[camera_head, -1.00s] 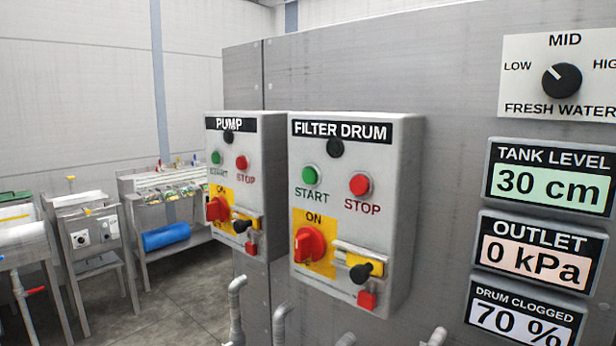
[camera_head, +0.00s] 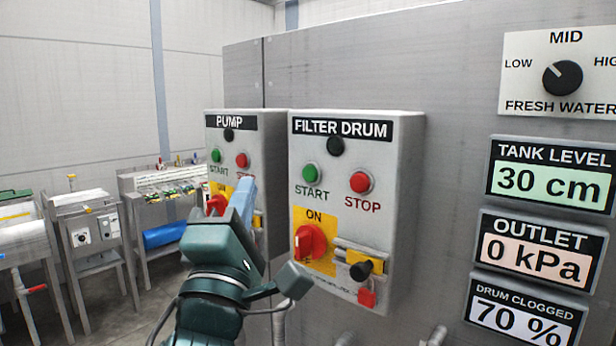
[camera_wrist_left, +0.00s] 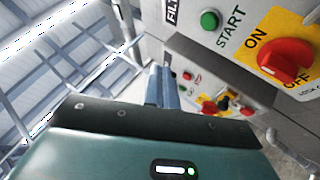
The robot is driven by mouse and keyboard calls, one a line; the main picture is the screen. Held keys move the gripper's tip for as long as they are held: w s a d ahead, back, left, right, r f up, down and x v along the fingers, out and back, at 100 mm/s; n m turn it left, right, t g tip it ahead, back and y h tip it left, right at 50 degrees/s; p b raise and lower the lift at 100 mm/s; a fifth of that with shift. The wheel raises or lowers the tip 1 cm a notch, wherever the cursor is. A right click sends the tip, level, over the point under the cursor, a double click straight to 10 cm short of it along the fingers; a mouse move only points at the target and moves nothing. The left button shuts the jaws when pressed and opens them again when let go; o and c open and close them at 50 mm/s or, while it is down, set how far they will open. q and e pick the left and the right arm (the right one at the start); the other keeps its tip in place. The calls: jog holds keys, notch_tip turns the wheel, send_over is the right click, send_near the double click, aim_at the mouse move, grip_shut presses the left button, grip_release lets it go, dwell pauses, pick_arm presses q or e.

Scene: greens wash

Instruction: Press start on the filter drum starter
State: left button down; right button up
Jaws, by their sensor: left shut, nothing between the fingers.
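The filter drum starter (camera_head: 381,207) is a grey box on the steel panel. In the left wrist view the green START button (camera_wrist_left: 209,20) shows near the top, right of the fingers. My left gripper (camera_head: 247,184) is shut and empty, in front of the pump starter (camera_head: 262,165) and left of the filter drum starter, apart from the START button. In the left wrist view its fingers (camera_wrist_left: 162,72) are together. My right gripper is not in view.
Right of the starter are the fresh water knob (camera_head: 562,78) and displays for tank level (camera_head: 549,182), outlet (camera_head: 538,256) and drum clogged (camera_head: 522,318). A latch with a black knob (camera_head: 361,267) sticks out low on the starter. The space before its buttons is clear.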

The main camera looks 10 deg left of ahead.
aim_at(310, 174)
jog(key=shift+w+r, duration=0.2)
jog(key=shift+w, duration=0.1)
pick_arm(q)
jog(key=shift+w+d+b, duration=0.2)
jog(key=shift+w+d, duration=0.6)
jog(key=shift+w, duration=0.45)
jog(key=shift+w+d+b, duration=0.15)
jog(key=shift+w+d, duration=0.7)
jog(key=shift+w, duration=0.35)
jog(key=shift+w+d+b, duration=0.2)
jog(key=shift+w+d, duration=0.6)
jog(key=shift+w, duration=0.45)
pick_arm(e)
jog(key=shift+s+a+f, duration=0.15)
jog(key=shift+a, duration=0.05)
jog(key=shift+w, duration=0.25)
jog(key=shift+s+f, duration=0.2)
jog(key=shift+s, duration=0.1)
